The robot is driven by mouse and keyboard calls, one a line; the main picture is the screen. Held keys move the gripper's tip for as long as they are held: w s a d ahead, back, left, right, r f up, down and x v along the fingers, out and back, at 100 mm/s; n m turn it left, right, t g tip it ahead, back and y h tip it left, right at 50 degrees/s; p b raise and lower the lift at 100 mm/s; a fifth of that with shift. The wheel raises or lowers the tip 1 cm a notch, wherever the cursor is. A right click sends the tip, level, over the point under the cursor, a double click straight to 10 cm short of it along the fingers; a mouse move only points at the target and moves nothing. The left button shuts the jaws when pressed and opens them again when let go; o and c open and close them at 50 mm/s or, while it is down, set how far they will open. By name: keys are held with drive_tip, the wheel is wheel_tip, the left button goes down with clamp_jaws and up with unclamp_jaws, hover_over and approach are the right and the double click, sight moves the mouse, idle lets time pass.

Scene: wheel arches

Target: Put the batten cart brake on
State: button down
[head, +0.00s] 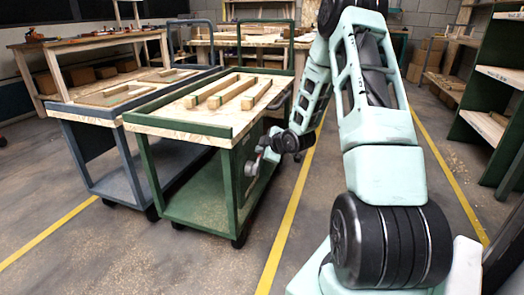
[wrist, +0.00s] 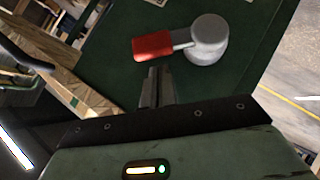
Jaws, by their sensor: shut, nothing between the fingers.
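The batten cart is the green cart (head: 195,125) with several wooden battens (head: 232,93) on its top. Its brake has a round grey hub (wrist: 209,40) and a lever with a red handle (wrist: 152,46), mounted on the green end panel (wrist: 110,65). In the wrist view the red handle points left from the hub. My gripper (wrist: 154,74) is shut and empty, its fingertips just below the red handle in that view; I cannot tell whether they touch it. In the head view my gripper (head: 267,146) is at the cart's right end, and the brake is small there.
A blue-grey cart (head: 85,118) with flat wooden pieces stands close on the left of the green one. Green shelving (head: 500,75) stands at the right. Workbenches line the back. The floor between yellow lines (head: 290,215) right of the cart is clear apart from my arm.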

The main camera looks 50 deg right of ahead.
drive_tip(key=shift+w+d+f, duration=0.1)
drive_tip(key=shift+d+f, duration=0.1)
drive_tip(key=shift+f, duration=0.05)
drive_tip(key=shift+d+r+p, duration=0.1)
drive_tip(key=shift+r+p, duration=0.05)
drive_tip(key=shift+p, duration=0.3)
